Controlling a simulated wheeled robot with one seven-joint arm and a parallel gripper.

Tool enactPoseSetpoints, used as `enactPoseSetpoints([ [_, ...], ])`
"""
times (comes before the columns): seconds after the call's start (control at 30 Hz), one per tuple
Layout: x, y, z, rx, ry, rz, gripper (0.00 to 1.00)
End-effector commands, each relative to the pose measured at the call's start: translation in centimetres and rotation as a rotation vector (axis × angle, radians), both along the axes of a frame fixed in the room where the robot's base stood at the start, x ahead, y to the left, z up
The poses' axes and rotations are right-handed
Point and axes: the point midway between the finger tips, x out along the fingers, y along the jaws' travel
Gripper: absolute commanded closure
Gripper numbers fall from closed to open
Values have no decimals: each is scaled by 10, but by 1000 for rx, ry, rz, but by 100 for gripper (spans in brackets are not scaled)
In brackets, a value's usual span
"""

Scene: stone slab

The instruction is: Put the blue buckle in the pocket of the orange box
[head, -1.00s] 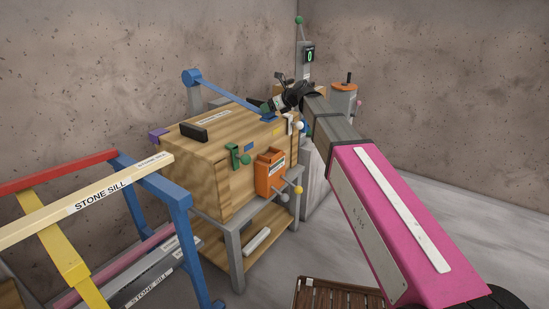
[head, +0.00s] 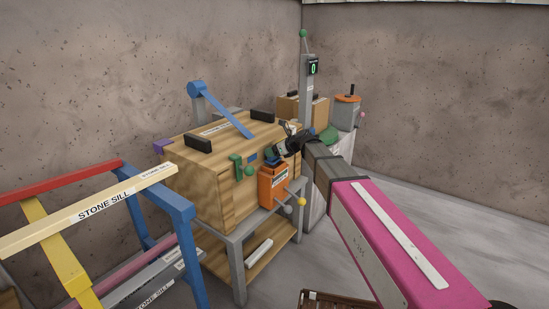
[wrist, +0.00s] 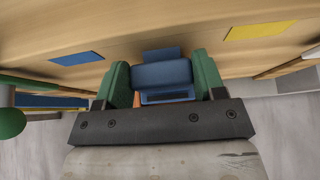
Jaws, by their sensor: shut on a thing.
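The blue buckle (wrist: 162,74) is between the green fingers of my gripper (wrist: 165,84) in the wrist view, and the gripper is shut on it. In the head view my gripper (head: 271,155) is just above the top of the orange box (head: 271,187), in front of the wooden chest's face. The orange box is fixed to that front face. Its pocket opening is hidden by my gripper, and only slivers of orange show around the fingers in the wrist view. I cannot tell whether the buckle touches the box.
The wooden chest (head: 200,183) stands on a grey-framed table (head: 238,265). A green bracket (head: 237,168) is left of the orange box, and knobs on rods stick out at its right. Blue (wrist: 77,58) and yellow (wrist: 261,30) patches mark the chest. A stone sill rack (head: 180,205) stands at the left.

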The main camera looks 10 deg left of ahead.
Motion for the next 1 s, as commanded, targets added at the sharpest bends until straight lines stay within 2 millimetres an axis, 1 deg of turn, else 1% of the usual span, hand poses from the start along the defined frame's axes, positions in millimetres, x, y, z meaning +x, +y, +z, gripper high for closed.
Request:
enactPoseSetpoints([
  [0.23,0,0,-31,0,2,0,61],
  [0.63,0,0,-36,0,1,0,61],
  [0.67,0,0,-36,0,1,0,33],
  [0.7,0,0,-36,0,1,0,20],
  [0.73,0,0,-36,0,1,0,11],
  [1.0,0,0,-36,0,1,0,11],
])
